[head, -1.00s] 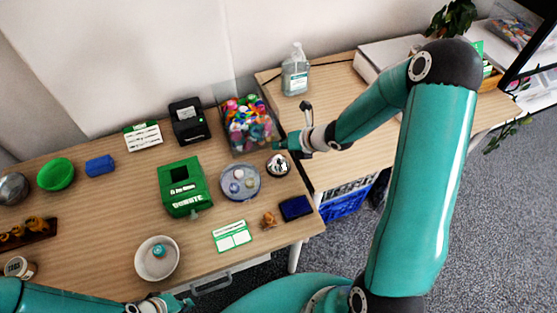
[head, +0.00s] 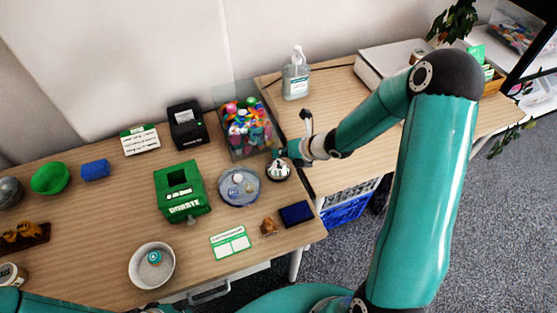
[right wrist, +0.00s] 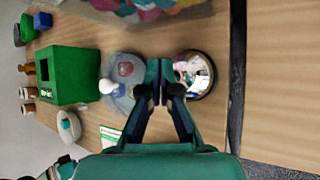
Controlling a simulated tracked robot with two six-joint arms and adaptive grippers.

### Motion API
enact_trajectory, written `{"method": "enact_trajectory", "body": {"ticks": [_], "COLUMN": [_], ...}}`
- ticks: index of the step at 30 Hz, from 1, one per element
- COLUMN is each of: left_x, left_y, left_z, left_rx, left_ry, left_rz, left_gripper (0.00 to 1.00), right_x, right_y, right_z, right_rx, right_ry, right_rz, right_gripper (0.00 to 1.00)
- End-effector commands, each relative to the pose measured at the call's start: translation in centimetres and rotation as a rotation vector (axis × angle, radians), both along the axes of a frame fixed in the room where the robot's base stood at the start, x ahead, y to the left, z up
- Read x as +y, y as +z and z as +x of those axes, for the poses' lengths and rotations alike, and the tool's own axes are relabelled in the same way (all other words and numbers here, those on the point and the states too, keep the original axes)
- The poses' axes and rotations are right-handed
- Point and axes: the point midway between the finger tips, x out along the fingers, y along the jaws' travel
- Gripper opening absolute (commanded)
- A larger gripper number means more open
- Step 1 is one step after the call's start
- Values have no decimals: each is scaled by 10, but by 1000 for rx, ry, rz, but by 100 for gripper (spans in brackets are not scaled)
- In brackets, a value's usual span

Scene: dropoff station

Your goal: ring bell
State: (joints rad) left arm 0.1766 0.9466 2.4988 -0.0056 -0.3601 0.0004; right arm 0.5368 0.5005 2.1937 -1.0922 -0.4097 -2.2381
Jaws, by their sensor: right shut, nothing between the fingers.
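The silver domed bell (head: 278,171) stands on the wooden table near its right end, between the round grey-blue dish and the table's edge. It also shows in the right wrist view (right wrist: 200,75), just right of the fingertips. My right gripper (head: 277,154) is shut and empty, with its tips close above or behind the bell. Contact cannot be told. In the right wrist view the shut fingers (right wrist: 160,97) point between the dish and the bell. My left gripper (head: 160,308) shows only slightly at the bottom edge, and its fingers are cut off.
The round dish (head: 238,187) with small items is left of the bell. A clear bin (head: 247,128) of colourful things stands behind. A green donation box (head: 180,191), a dark blue pad (head: 296,213) and a small brown figure (head: 268,227) are near. A sanitizer bottle (head: 295,75) stands farther back.

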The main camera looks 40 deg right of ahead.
Motion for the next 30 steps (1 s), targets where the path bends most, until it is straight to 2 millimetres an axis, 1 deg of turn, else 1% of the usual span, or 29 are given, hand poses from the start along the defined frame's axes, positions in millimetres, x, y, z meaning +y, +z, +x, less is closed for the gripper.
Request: {"method": "enact_trajectory", "body": {"ticks": [20,30], "left_x": [0,0], "left_y": [0,-13], "left_z": [0,0], "left_rx": [0,0], "left_ry": [0,0], "left_rz": [0,0], "left_gripper": [0,0], "right_x": [-1,-1], "right_y": [0,-7], "right_z": [-1,-1], "right_rx": [0,-1], "right_ry": [-2,-2], "right_rz": [0,0], "right_gripper": [0,0]}}
